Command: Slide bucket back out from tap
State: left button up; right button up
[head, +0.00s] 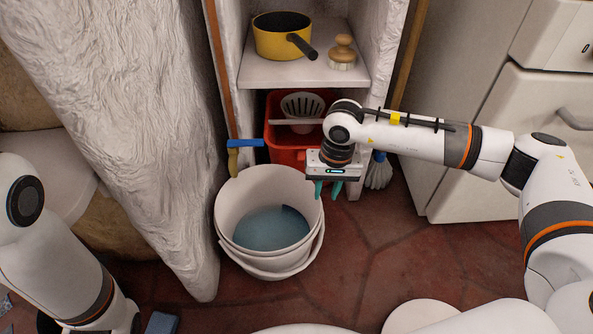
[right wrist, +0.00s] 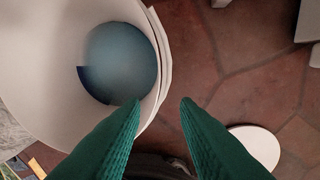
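The white bucket (head: 265,188) stands on the floor in front of a shelf niche, with blue-grey water in it. A second pale rim shows below its upper rim. No tap can be made out. My right gripper (head: 328,190) points down at the bucket's right rim, its green fingers apart. In the right wrist view the bucket (right wrist: 45,60) fills the upper left, and its rim runs through the gap between the open fingertips (right wrist: 161,102). I cannot tell whether the fingers touch the rim. My left arm is at the lower left; its gripper is out of view.
A red bin (head: 281,150) with a white strainer (head: 303,106) stands behind the bucket. A yellow pot (head: 279,38) and a brush (head: 342,52) sit on the shelf above. A rough white wall (head: 140,130) borders the left. Tiled floor (head: 375,250) is free on the right.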

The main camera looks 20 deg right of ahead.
aim_at(318, 216)
jog(key=shift+w+a, duration=0.1)
jog(key=shift+w, duration=0.25)
jog(key=shift+s, duration=0.1)
jog(key=shift+f, duration=0.1)
jog(key=f+b, duration=0.2)
jog(key=f, duration=0.2)
jog(key=f+b, duration=0.3)
jog(key=f, duration=0.1)
jog(key=a+f+b, duration=0.1)
jog(key=f+b, duration=0.1)
jog(key=f, duration=0.1)
jog(key=shift+w+f, duration=0.2)
jog(key=shift+f, duration=0.2)
grip_shut()
dwell(0.9)
